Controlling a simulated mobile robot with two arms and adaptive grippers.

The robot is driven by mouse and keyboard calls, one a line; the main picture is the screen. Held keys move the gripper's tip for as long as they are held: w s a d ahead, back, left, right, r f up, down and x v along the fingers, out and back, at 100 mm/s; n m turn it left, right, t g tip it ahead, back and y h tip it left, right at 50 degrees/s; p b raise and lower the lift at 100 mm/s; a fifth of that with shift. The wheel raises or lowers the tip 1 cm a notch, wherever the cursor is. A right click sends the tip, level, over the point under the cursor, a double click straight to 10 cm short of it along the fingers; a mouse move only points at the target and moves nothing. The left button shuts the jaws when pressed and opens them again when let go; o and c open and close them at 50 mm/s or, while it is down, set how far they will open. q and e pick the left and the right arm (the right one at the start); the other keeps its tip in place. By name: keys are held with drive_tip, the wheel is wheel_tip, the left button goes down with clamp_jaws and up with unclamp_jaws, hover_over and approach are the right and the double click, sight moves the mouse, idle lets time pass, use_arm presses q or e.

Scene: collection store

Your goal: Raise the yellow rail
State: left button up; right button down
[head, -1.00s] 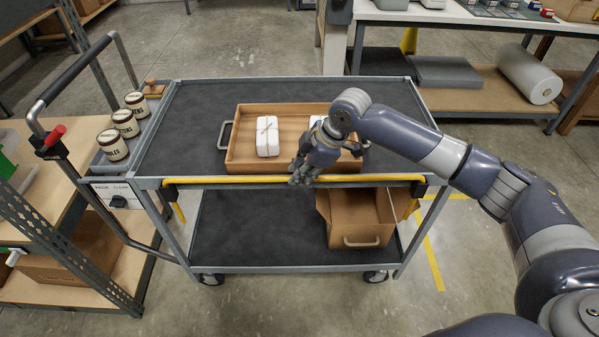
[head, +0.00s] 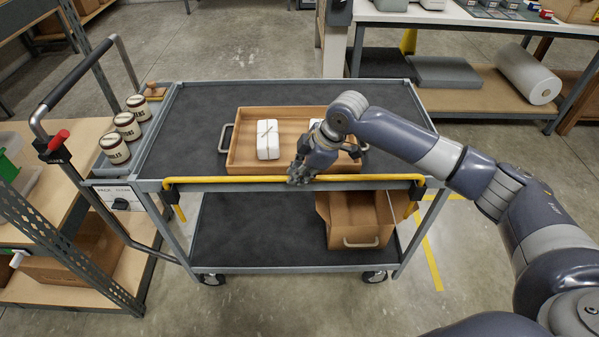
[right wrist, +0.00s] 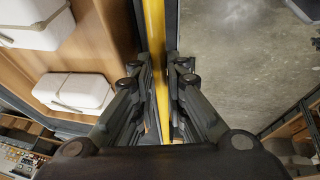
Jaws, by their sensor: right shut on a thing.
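The yellow rail (head: 240,180) runs along the near edge of the cart's top deck, level with that edge, with a bent end at each side. The fingers hide part of the rail. My left gripper is not in view.
The grey cart (head: 200,110) carries a wooden tray (head: 235,150) with white tied packages (head: 267,140) behind the rail. A cardboard box (head: 360,225) is on the lower shelf. Several tins (head: 127,126) stand at the left. The floor in front is clear.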

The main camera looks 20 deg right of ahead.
wheel_tip(320, 180, up, 13)
drive_tip(key=p, duration=1.1)
drive_tip(key=shift+w, duration=0.2)
drive_tip(key=c, duration=1.9)
unclamp_jaws()
drive_tip(key=shift+r, duration=0.2)
drive_tip(key=shift+s, duration=0.2)
drive_tip(key=v, duration=1.2)
drive_tip(key=shift+s+f, duration=0.1)
